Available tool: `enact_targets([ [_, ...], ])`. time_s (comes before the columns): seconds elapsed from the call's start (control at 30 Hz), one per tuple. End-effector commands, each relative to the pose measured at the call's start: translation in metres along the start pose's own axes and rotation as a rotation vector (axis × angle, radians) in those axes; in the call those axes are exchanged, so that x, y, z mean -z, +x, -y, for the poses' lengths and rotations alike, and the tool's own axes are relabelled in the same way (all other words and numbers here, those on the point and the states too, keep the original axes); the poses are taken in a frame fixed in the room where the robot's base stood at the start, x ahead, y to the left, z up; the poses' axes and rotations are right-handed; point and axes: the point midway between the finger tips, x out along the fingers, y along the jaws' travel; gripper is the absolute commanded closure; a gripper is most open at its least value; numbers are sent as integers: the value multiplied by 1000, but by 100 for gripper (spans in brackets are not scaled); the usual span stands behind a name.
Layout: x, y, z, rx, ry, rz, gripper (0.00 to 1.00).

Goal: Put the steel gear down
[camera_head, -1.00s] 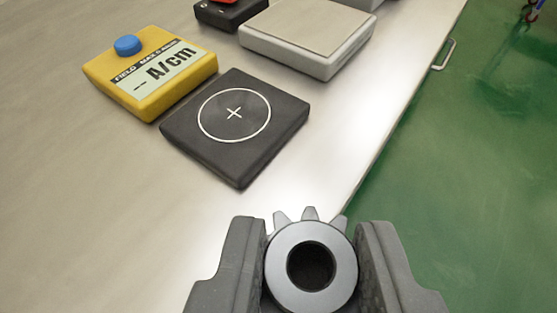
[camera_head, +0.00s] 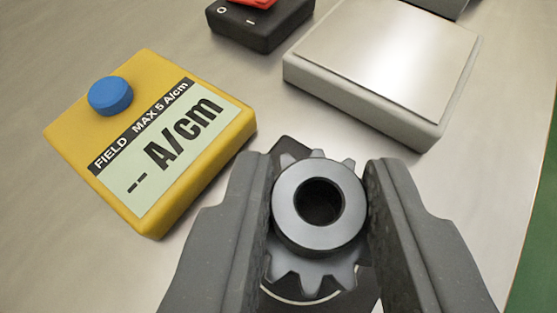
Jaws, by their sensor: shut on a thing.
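The steel gear (camera_head: 290,222) is a grey toothed wheel with a round hub and a dark bore. My gripper (camera_head: 320,208) is shut on it, with one dark finger on each side. Behind and below the gear is the black square pad (camera_head: 287,148) with a white ring. The gear and fingers hide most of the pad, so its cross mark is not visible. I cannot tell whether the gear touches the pad.
A yellow field meter (camera_head: 150,140) with a blue knob and a blank "-- A/cm" display sits at the left. A grey box with a steel plate (camera_head: 385,70) stands at the upper right. A black switch box (camera_head: 255,25) with a red rocker is at the back. Bare steel table lies between them.

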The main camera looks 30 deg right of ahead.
Motion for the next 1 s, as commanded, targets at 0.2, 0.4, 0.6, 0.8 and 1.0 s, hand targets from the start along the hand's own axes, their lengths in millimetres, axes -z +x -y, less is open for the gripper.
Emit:
enact_targets([
  [0.2,-13,8,1,2,-2,0,100],
  [0.4,-31,18,2,4,-2,-1,100],
  [0.6,-30,17,2,4,0,-1,100],
  [0.8,-31,17,2,3,0,0,52],
  [1.0,-32,17,2,3,-1,0,52],
])
